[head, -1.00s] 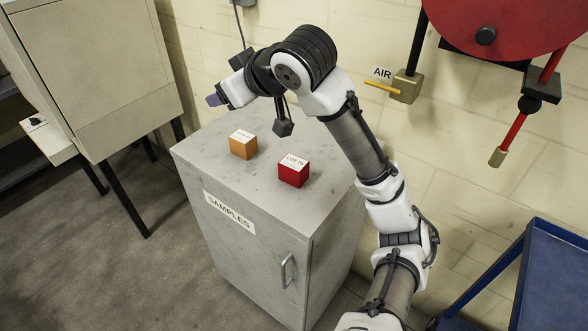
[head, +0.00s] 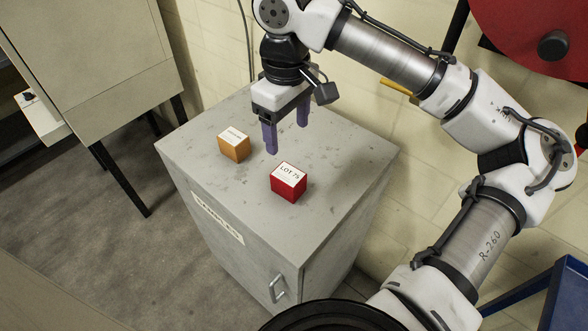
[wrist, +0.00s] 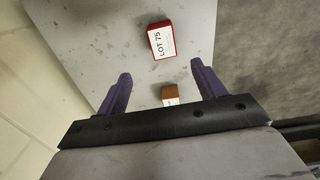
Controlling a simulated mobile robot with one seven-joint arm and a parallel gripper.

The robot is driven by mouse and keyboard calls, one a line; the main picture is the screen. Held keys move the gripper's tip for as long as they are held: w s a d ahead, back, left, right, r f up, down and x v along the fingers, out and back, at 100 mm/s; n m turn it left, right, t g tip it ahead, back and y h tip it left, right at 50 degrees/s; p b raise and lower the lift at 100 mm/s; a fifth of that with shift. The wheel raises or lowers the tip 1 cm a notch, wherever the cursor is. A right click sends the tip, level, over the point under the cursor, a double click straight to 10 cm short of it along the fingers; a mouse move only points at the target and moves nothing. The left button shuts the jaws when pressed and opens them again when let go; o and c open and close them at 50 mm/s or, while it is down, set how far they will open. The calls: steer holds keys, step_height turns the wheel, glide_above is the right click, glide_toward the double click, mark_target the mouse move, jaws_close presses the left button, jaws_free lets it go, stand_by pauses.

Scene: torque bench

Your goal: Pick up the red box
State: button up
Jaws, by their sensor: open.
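The red box (head: 288,182) sits on top of the grey cabinet (head: 345,150), with a white label reading LOT 75 on its upper face. It also shows in the wrist view (wrist: 161,40), beyond the fingertips and between their lines. My gripper (head: 287,138) points down with its two purple fingers apart and nothing between them. It is above the cabinet top, behind the red box in the head view, and apart from it. In the wrist view my gripper (wrist: 162,80) shows the fingers spread wide.
An orange box (head: 233,146) with a white label stands left of the red box; it also shows in the wrist view (wrist: 170,94), partly hidden by my gripper. A beige cabinet (head: 95,60) stands at left. A red reel (head: 535,35) hangs at right, above a blue cart (head: 548,295).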

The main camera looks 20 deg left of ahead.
mark_target(289, 174)
steer(key=f, duration=0.7)
steer(key=shift+s+f+p, duration=0.2)
steer(key=shift+s+p, duration=0.05)
steer(key=shift+p, duration=0.05)
steer(key=shift+s+d+f+p, duration=0.1)
steer(key=shift+f+p, duration=0.5)
steer(key=shift+f, duration=2.05)
steer(key=c, duration=1.3)
steer(key=shift+r, duration=0.1)
